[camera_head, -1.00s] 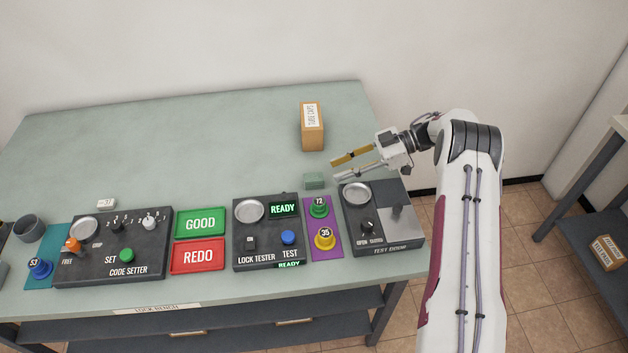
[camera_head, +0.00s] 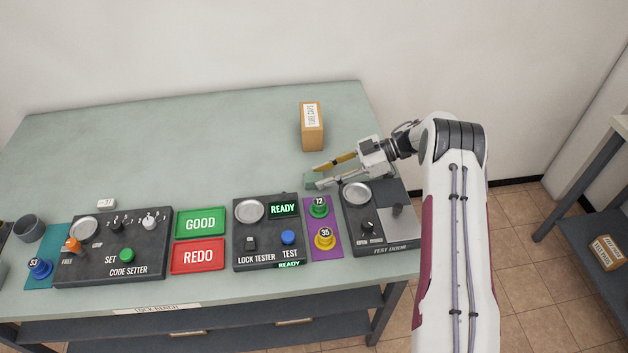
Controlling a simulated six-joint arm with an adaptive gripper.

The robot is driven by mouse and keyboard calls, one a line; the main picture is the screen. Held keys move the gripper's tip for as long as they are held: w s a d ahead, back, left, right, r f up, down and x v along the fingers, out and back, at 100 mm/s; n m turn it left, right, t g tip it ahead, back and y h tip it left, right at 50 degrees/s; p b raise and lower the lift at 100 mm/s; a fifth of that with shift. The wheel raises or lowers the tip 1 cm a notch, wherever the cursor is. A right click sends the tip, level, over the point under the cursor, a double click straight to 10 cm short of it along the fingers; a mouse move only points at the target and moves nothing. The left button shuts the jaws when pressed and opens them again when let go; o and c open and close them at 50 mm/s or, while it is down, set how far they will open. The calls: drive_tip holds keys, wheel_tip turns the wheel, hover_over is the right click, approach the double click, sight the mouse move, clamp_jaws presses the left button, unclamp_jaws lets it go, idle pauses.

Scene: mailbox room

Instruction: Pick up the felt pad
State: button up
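The felt pad, a small grey-green block (camera_head: 310,180), lies on the bench behind the lock tester and left of the test door box. My gripper (camera_head: 317,176) reaches in from the right, low over the bench. Its two fingers are spread apart, one on the far side of the pad and one on the near side. The fingers partly hide the pad. I cannot tell whether either finger touches it.
A cardboard box (camera_head: 312,128) stands behind my gripper. The test door box (camera_head: 379,222), the lock tester (camera_head: 267,232) and a purple mat (camera_head: 325,239) with the 72 and 35 pieces lie in front. The bench's back left is clear.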

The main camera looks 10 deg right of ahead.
idle(0.3)
drive_tip(key=c, duration=0.5)
drive_tip(key=shift+r, duration=0.1)
drive_tip(key=shift+r, duration=4.9)
